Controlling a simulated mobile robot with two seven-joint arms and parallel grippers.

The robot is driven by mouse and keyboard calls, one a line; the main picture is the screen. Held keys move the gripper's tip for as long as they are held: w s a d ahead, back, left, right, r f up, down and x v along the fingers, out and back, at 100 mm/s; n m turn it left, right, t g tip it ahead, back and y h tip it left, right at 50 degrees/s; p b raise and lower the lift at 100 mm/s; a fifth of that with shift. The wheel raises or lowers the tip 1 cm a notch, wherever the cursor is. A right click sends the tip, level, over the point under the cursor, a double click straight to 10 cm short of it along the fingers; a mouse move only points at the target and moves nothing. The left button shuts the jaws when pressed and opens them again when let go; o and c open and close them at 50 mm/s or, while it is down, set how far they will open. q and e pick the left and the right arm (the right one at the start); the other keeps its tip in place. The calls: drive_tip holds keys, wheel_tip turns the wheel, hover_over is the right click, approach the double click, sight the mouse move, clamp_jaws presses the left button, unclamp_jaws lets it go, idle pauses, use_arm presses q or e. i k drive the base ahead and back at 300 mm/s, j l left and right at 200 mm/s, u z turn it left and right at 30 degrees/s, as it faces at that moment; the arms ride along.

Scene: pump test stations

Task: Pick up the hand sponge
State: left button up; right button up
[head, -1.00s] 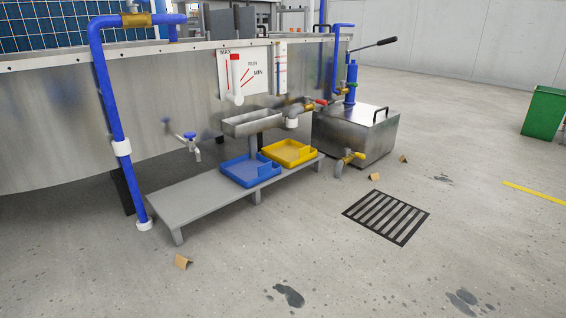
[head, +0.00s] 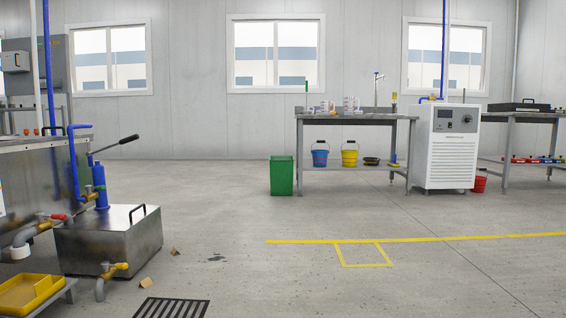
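I cannot make out a hand sponge for certain in the head view. On the lower shelf of the far workbench (head: 345,117), a low dark item with some yellow (head: 371,161) sits right of the buckets, too small to identify. Small items also stand on the bench top, too far off to tell apart. Neither of my grippers is in view.
A steel tank box (head: 110,240) and yellow tray (head: 28,292) stand at the left. A green bin (head: 283,175), blue bucket (head: 320,154), yellow bucket (head: 349,155) and white cabinet (head: 445,147) are at the back. A floor grate (head: 170,308) lies in front. The middle floor is open.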

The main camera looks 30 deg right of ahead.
sight(393, 164)
drive_tip(key=z, duration=1.8)
